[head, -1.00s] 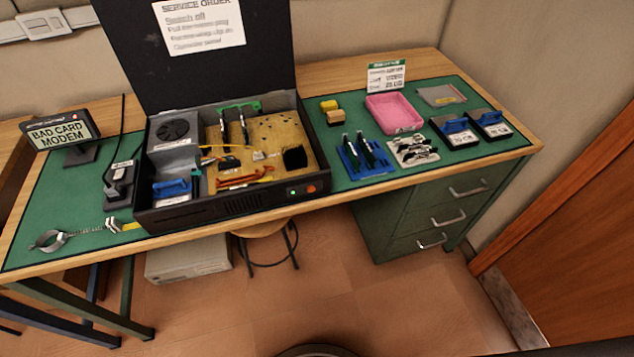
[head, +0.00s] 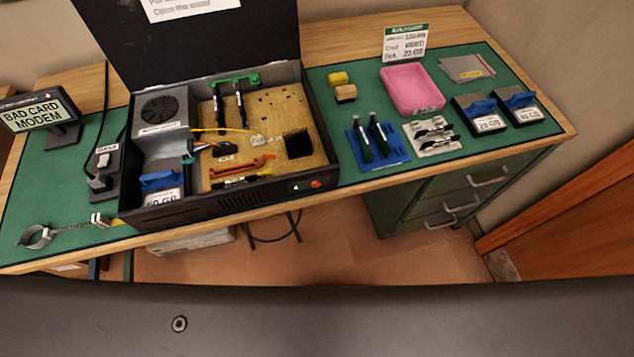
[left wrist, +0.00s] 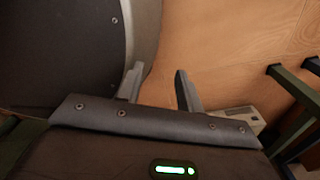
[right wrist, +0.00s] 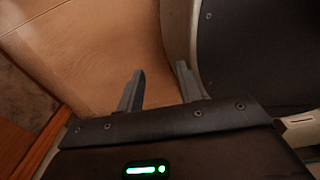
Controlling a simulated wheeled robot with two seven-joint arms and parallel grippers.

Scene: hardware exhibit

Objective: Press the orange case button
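The orange case button (head: 316,184) is a small round button at the right end of the front face of the black computer case (head: 230,203). A small lit indicator (head: 295,188) sits just left of it. The case stands open on the green mat, its lid raised at the back. My left gripper (left wrist: 160,82) is open and empty in the left wrist view, above the floor and away from the case. My right gripper (right wrist: 158,80) is open and empty in the right wrist view, also over the floor. Neither gripper shows in the head view.
The workbench (head: 560,135) holds a pink tray (head: 412,90), a blue rack (head: 378,145), a clip tray (head: 433,136) and two drives. A sign (head: 33,115) reads "BAD CARD MODEM". A wrist strap (head: 60,232) lies at left. Green drawers (head: 425,210) are below. A dark part of mine fills the bottom.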

